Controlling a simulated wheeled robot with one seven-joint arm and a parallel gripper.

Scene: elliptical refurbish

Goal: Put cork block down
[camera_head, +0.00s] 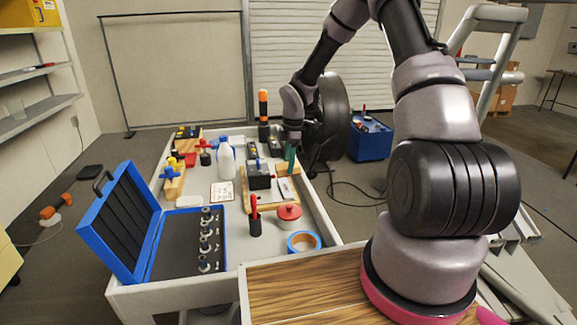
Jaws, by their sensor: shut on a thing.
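My arm reaches over the far right part of the workbench (196,296), and my gripper (291,157) points down near its right edge. The gripper is shut on a small tan block, which looks like the cork block (287,170), just below the greenish fingertips. The block is low over the bench top. I cannot tell whether it touches the surface. The fingers hide part of it.
An open blue case (125,222) with sockets stands at the near left. A blue tape roll (304,241), a red-lidded pot (289,216), a black box (260,175) and a white bottle (226,160) crowd the bench. A tall orange-topped cylinder (263,115) stands behind.

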